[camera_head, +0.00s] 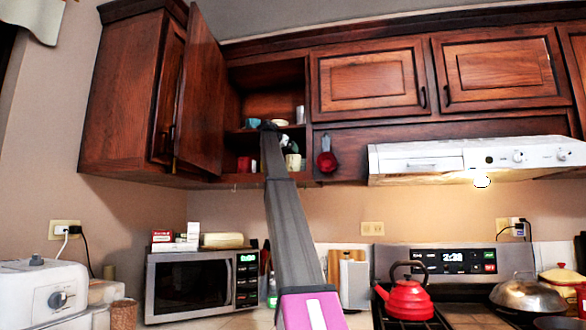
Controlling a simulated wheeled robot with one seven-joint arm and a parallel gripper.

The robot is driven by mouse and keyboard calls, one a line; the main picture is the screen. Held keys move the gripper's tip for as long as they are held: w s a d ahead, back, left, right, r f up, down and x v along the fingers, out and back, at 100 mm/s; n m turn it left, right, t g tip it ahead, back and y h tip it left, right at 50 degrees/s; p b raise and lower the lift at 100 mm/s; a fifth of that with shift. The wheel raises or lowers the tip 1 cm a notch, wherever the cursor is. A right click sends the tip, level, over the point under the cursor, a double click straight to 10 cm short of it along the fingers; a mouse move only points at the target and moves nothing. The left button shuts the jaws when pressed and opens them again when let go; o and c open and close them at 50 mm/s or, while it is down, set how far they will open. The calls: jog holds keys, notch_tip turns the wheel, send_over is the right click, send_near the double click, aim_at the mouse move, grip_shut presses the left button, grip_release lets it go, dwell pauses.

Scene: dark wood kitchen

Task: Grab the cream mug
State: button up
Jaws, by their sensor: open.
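A cream mug (293,162) stands on the lower shelf of the open upper cabinet, towards the right side. My arm reaches up from the bottom of the picture into the cabinet. My gripper (285,146) is at the arm's far end, small and partly hidden by the arm, close to the mug and just above it. It is open. I cannot tell whether its fingers touch the mug or are around it.
The cabinet door (203,92) stands open on the left. A shelf edge (237,131) with dishes (253,122) lies above the mug. A red item (244,164) sits to the left, and a red object (326,162) is right of the opening. The microwave (188,286) and red kettle (407,300) are below.

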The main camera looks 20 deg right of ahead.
jog(key=x, duration=0.5)
jog(key=shift+w+d+r, duration=0.1)
jog(key=shift+w+r, duration=0.05)
jog(key=shift+r, duration=0.05)
jog(key=shift+c, duration=0.3)
jog(key=c, duration=1.2)
jog(key=shift+r, duration=0.1)
jog(key=shift+c, duration=0.2)
